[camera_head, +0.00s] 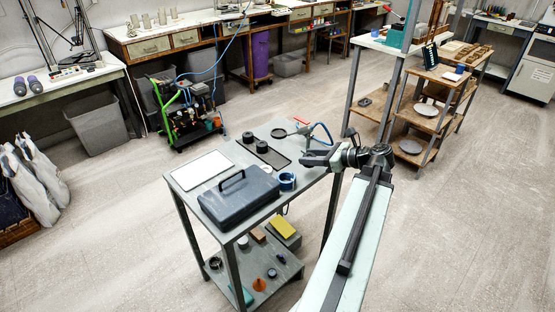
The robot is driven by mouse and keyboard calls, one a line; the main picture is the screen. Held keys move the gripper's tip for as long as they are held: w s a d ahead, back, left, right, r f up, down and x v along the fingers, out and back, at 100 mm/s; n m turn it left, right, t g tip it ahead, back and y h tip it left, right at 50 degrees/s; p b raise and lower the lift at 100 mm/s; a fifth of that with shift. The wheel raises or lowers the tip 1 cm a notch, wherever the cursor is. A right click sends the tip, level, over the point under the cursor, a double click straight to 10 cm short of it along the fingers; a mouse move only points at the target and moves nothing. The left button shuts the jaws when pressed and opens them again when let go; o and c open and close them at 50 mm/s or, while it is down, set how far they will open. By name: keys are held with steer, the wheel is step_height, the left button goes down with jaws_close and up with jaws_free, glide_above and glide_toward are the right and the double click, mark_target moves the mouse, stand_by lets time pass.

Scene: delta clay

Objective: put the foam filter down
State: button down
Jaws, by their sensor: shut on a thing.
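My gripper (305,158) is at the end of my arm, over the right side of the grey work table (237,228). It is shut on a small dark thing, taken to be the foam filter, which I cannot tell apart clearly from the dark jaws at this size. The gripper is just right of a dark tray (277,157) on the table. I cannot tell how high it is above the tabletop.
A grey toolbox (238,197), white panel (201,170) and blue roll (287,181) crowd the table. Dark cylinders (262,147) stand on the tray. A wooden shelf unit (427,122) stands to the right, with open floor between.

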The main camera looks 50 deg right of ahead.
steer(key=b, duration=0.1)
glide_above(278, 162)
steer(key=shift+w+d+f, duration=0.1)
steer(key=shift+f, duration=0.55)
step_height(278, 162, down, 4)
steer(key=b, duration=0.4)
steer(key=shift+r, duration=0.25)
steer(key=shift+f, duration=0.15)
steer(key=c, duration=0.9)
jaws_free()
steer(key=shift+o, duration=0.2)
